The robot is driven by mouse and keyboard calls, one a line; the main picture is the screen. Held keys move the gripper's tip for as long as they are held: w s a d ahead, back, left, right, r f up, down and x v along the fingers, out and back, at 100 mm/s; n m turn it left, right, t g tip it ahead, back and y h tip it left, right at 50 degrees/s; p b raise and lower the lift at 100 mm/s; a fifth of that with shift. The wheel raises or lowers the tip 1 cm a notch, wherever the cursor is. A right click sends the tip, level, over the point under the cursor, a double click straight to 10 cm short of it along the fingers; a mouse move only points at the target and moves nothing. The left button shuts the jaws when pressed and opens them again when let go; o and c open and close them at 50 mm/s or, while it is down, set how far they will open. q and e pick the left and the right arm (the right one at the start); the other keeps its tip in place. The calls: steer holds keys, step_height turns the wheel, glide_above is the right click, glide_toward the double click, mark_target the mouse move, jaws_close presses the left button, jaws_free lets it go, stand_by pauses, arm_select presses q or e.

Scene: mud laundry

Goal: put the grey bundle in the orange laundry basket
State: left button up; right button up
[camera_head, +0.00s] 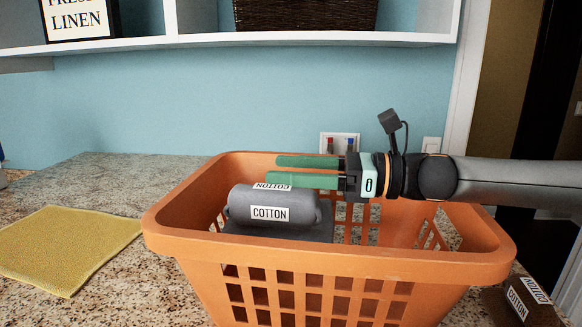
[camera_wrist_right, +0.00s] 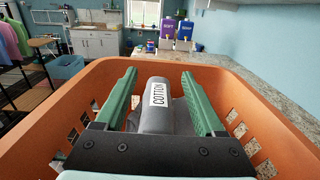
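The grey bundle (camera_head: 272,207), a roll labelled COTTON, lies inside the orange laundry basket (camera_head: 330,260), on a darker grey surface. In the right wrist view the bundle (camera_wrist_right: 157,105) shows between my green fingers, with a gap on each side. The basket's rim (camera_wrist_right: 85,85) surrounds it in that view. My right gripper (camera_head: 275,169) comes in from the right over the basket, its fingers apart just above and behind the bundle. It is open and empty. The bundle's far underside is hidden. My left gripper is in neither view.
A yellow folded cloth (camera_head: 70,247) lies on the speckled counter left of the basket. A dark brown item labelled COTTON (camera_head: 525,301) is at the lower right. A white shelf (camera_head: 250,39) overhangs the back wall. The counter's back left is clear.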

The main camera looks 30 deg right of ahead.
steer(key=o, duration=0.4)
steer(key=shift+c, duration=0.2)
steer(key=shift+s+d, duration=0.1)
steer(key=shift+d, duration=0.05)
steer(key=shift+b+v, duration=0.45)
steer(key=shift+v, duration=0.85)
steer(key=b+v, duration=0.4)
steer(key=v, duration=0.4)
step_height(320, 180, up, 12)
steer(key=s+d+p, duration=0.1)
steer(key=p, duration=0.3)
steer(key=shift+p, duration=0.35)
steer(key=shift+d, duration=0.15)
